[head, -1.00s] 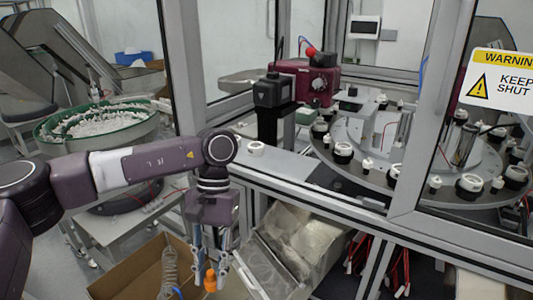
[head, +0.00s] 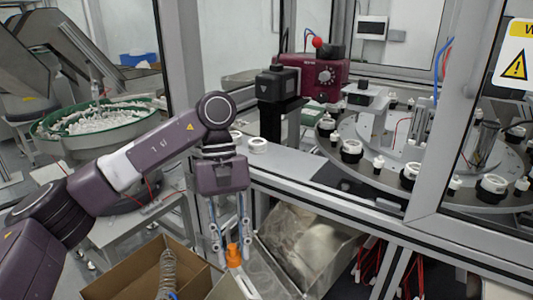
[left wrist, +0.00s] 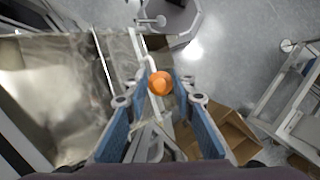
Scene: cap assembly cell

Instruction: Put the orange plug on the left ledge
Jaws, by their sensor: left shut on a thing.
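The orange plug (head: 233,256) is held between the fingertips of my left gripper (head: 232,248), which points down in the head view. In the left wrist view the plug (left wrist: 160,83) sits between the two blue-padded fingers (left wrist: 160,95), which are shut on it. The plug hangs in the air in front of the cell, lower in the picture than the grey ledge (head: 290,166). White rings rest at the ledge's left end, one of them a white ring (head: 258,145) in clear view. My right gripper is not in view.
An open cardboard box (head: 125,279) stands low at the left, with a coiled spring in it. A bin with clear plastic lining (head: 300,240) is beside the plug. A metal frame post (head: 450,110) and a rotary table with caps (head: 385,185) are at the right.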

